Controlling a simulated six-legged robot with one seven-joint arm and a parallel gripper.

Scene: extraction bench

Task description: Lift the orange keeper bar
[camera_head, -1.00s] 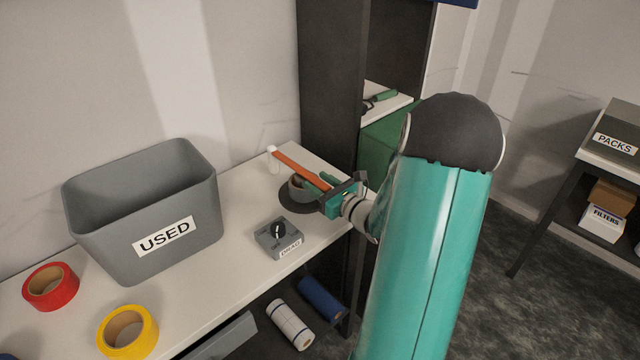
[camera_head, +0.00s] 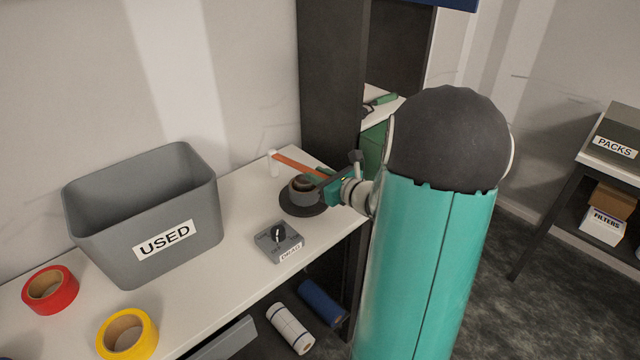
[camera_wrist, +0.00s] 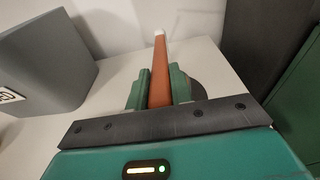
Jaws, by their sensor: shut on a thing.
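A grey round piece on a dark disc base (camera_head: 303,206) stands on the bench just in front of the bar and is partly covered by my gripper. Whether the bar touches that piece cannot be told.
A grey bin marked USED (camera_head: 200,215) stands to the left. Red tape (camera_head: 50,290) and yellow tape (camera_head: 127,335) lie at lower left. A dark cabinet (camera_head: 330,90) rises close behind the gripper.

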